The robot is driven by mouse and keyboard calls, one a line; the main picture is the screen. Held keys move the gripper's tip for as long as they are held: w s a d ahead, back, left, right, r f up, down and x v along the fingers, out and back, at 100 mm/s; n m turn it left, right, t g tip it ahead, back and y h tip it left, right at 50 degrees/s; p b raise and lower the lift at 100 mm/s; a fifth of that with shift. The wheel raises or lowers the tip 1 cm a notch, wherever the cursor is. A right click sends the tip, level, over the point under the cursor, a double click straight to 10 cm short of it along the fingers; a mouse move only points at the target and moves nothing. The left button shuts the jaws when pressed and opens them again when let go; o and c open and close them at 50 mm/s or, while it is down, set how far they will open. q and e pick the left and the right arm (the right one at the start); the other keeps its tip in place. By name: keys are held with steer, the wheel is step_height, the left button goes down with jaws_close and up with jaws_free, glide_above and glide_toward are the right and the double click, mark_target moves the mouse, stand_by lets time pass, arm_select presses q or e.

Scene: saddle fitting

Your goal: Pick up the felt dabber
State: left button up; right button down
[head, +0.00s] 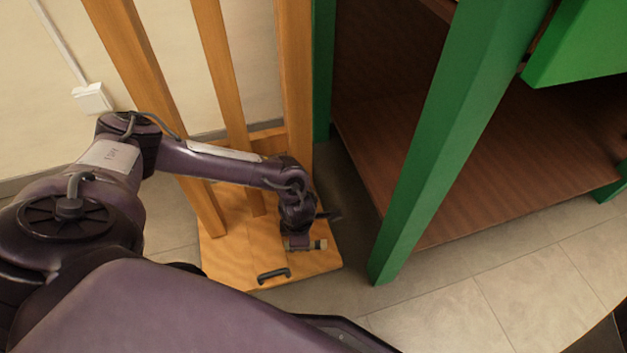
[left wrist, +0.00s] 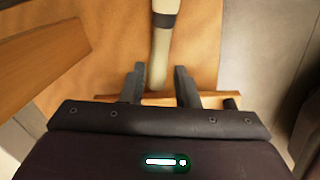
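The felt dabber (left wrist: 161,45) seems to be the pale, rod-like thing with a dark band in the left wrist view. It runs from the top edge down to between my left gripper's fingers (left wrist: 160,86). The two fingers stand apart, one on each side of it, with a small gap showing at each side. In the head view my left gripper (head: 298,240) is low over the wooden board, and a short pale end (head: 320,244) shows just right of it. The arm hides the rest. My right gripper is in neither view.
The wooden board (head: 230,262) carries upright wooden posts (head: 222,70) behind my left arm and a dark handle (head: 273,275) at its front. A green-framed shelf unit (head: 430,150) stands close on the right. Tiled floor (head: 440,300) is clear in front.

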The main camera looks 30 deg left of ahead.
arm_select(q)
steer(key=f+b, duration=0.2)
steer(key=f, duration=0.1)
steer(key=f+b, duration=0.1)
steer(key=shift+w+a+f, duration=0.1)
steer(key=shift+a+f, duration=0.1)
steer(key=shift+a, duration=0.1)
steer(key=shift+r, duration=0.1)
jaws_close()
steer(key=shift+r, duration=0.1)
